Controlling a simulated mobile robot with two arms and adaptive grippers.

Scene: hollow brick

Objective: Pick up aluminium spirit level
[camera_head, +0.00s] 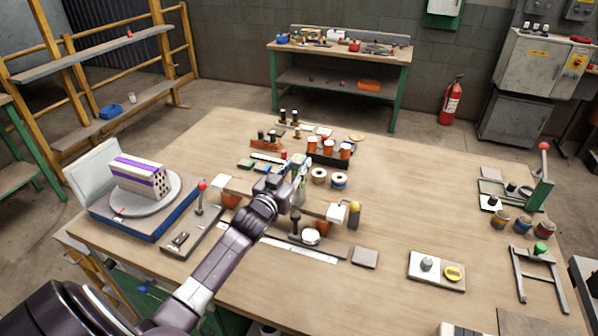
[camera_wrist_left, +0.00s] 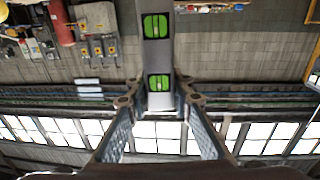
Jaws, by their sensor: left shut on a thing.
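The aluminium spirit level (camera_wrist_left: 158,56) is a grey bar with two bright green vials. In the left wrist view it runs from between my fingers up to the top edge, where it is cut off. My left gripper (camera_wrist_left: 160,103) is shut on its near end, one finger on each side. In the head view, the left gripper (camera_head: 288,184) is over the middle of the wooden table, with the small silvery-green level (camera_head: 302,168) at its tip. The gripper hides part of it. My right gripper is in neither view.
The table (camera_head: 400,200) holds cups in a dark rack (camera_head: 328,152), tape rolls (camera_head: 319,176) and a raised bar with a yellow-topped post (camera_head: 354,214) close to the gripper. A brick on a turntable (camera_head: 140,178) stands at left. The table's right-centre is mostly clear.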

